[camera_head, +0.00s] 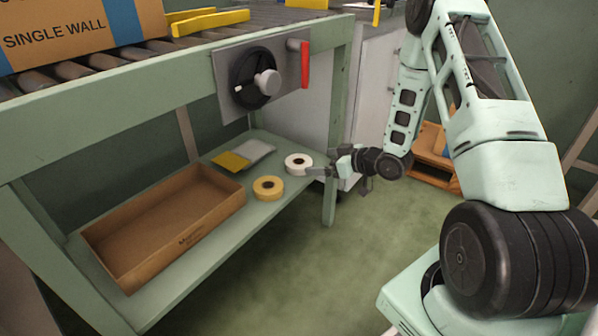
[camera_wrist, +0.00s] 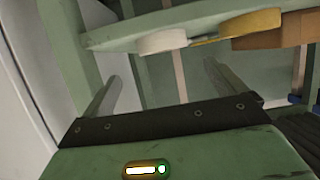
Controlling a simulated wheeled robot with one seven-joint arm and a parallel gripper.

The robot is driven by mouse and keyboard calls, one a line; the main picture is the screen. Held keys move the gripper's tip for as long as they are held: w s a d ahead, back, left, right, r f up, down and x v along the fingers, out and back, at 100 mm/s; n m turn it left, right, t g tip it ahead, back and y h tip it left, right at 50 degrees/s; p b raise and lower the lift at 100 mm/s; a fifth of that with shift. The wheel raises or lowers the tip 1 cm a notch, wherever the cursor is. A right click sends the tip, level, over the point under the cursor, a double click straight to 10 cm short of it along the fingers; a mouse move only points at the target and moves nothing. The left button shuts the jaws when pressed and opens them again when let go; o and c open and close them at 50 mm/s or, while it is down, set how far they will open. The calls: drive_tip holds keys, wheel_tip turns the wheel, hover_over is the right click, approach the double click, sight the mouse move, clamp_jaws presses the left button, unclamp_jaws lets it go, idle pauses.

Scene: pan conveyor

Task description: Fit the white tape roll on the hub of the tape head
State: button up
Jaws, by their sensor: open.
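The white tape roll (camera_head: 298,162) lies flat on the lower shelf, near its right end. In the wrist view the white roll (camera_wrist: 161,40) shows beyond the fingers, apart from them. My gripper (camera_head: 321,169) is just right of the roll in the head view, its fingers pointing towards it. In the wrist view my gripper (camera_wrist: 163,85) is open with nothing between its fingers. The tape head (camera_head: 227,92) is a grey plate on the conveyor's side, above the shelf. It carries a black disc with a pale hub (camera_head: 267,83) at its centre, bare of any roll.
A yellow tape roll (camera_head: 268,188) lies left of the white one. A yellow-and-grey flat item (camera_head: 240,157) lies behind them. An open brown box (camera_head: 122,269) fills the shelf's left part. A red handle (camera_head: 305,65) juts beside the hub. A green table leg (camera_head: 331,190) stands near my gripper.

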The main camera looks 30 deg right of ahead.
sight(294, 161)
drive_tip(key=b+x, duration=0.1)
drive_tip(key=x, duration=0.3)
drive_tip(key=shift+w+f+b, duration=0.15)
drive_tip(key=shift+b, duration=0.15)
drive_tip(key=b+x, duration=0.4)
drive_tip(key=x, duration=0.1)
drive_tip(key=shift+s+a+f, duration=0.1)
drive_tip(key=shift+s+a, duration=0.15)
drive_tip(key=shift+a, duration=0.05)
drive_tip(key=shift+w, duration=0.2)
drive_tip(key=c, duration=1.1)
